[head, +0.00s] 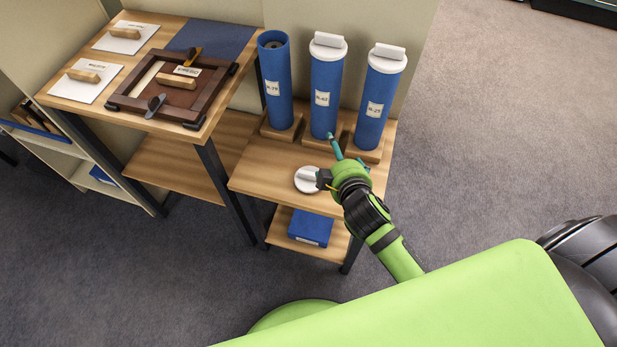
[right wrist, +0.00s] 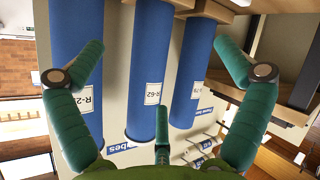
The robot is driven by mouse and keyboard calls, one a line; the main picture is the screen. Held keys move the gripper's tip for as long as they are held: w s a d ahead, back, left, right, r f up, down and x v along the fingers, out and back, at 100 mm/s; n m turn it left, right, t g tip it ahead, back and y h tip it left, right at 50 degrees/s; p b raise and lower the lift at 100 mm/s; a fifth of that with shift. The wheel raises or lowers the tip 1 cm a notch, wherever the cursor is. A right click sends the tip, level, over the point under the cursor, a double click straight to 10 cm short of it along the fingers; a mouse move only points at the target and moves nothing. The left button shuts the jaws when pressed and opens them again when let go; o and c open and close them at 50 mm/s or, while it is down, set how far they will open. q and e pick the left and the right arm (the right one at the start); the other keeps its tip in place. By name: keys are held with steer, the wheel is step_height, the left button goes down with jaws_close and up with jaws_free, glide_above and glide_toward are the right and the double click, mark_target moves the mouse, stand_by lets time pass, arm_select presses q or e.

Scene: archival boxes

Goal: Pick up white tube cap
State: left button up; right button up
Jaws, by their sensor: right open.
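The loose white tube cap (head: 307,179) lies on the wooden top of the low stand, with its raised grip bar upward. My right gripper (head: 342,158) is just right of the cap and above the stand top, with its fingers spread and nothing between them. Part of the gripper comes close to the cap's right edge; I cannot tell whether they touch. In the right wrist view the open green fingers (right wrist: 158,48) frame the blue tubes, and the cap does not show. My left gripper is not in view.
An uncapped blue tube (head: 276,82) stands at the back of the stand. Two blue tubes with white caps, the middle one (head: 326,95) and the right one (head: 376,103), stand beside it. A table (head: 65,92) with a wooden frame (head: 172,88) is at left. A blue box (head: 311,229) sits below.

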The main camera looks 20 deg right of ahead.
steer(key=w+a+r+n+t+y, duration=0.45)
steer(key=w+a+r+n, duration=0.2)
steer(key=r, duration=0.45)
steer(key=a+r+n+y, duration=0.5)
steer(key=a+n+y, duration=0.45)
steer(key=n, duration=0.25)
steer(key=s+a+f+n+g+y, duration=0.35)
steer(key=a+n+g, duration=0.45)
steer(key=n, duration=0.4)
steer(key=n+g+h, duration=0.8)
steer(key=n+h, duration=0.2)
steer(key=h, duration=0.5)
glide_above(310, 173)
step_height(310, 173, down, 15)
steer(key=shift+b, duration=0.4)
steer(key=shift+d+f, duration=0.25)
steer(key=shift+f, duration=0.05)
steer(key=f, duration=0.6)
steer(key=shift+a+f, duration=0.2)
steer(key=shift+a, duration=0.1)
steer(key=c, duration=0.9)
